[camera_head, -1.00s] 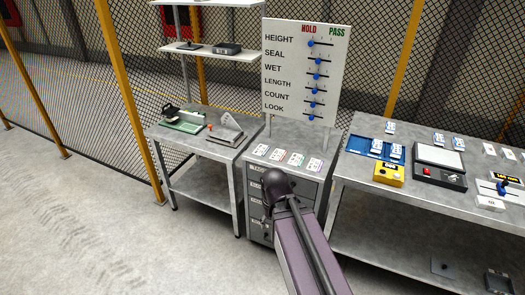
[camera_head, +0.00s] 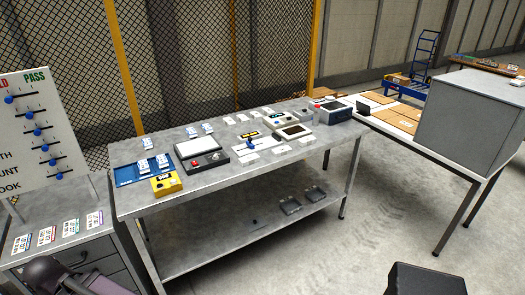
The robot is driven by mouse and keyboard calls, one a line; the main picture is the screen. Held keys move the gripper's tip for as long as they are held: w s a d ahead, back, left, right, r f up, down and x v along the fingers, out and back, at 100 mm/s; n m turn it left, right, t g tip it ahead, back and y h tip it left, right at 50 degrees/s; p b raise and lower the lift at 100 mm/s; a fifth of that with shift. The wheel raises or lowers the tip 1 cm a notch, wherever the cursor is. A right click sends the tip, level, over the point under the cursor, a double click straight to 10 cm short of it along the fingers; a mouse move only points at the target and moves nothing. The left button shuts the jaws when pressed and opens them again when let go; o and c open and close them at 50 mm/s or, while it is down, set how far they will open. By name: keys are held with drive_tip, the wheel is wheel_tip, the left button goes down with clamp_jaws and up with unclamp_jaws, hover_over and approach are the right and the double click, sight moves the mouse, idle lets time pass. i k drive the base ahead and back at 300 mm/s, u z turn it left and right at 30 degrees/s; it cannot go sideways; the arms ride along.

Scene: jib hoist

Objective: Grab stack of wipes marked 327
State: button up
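Several small white-and-blue packs that look like wipes stand on the middle steel table (camera_head: 243,176). Two packs (camera_head: 155,164) sit in or at a blue tray (camera_head: 126,174) at its left end. Two more packs (camera_head: 200,131) stand behind the light-topped device. Their numbers are too small to read, so I cannot tell which is marked 327. Part of my arm shows at the bottom left; my gripper's fingers are not visible.
A yellow device (camera_head: 166,184) and a light-topped device with a red button (camera_head: 200,150) stand on the table. A drawer cabinet with cards (camera_head: 70,227) is at left, under a slider board (camera_head: 38,125). A large grey box (camera_head: 468,112) stands on the right table. Floor between tables is clear.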

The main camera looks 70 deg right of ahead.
sight(304, 142)
drive_tip(key=z, duration=0.85)
drive_tip(key=k, duration=0.6)
drive_tip(key=z, duration=1.35)
drive_tip(key=i, duration=0.25)
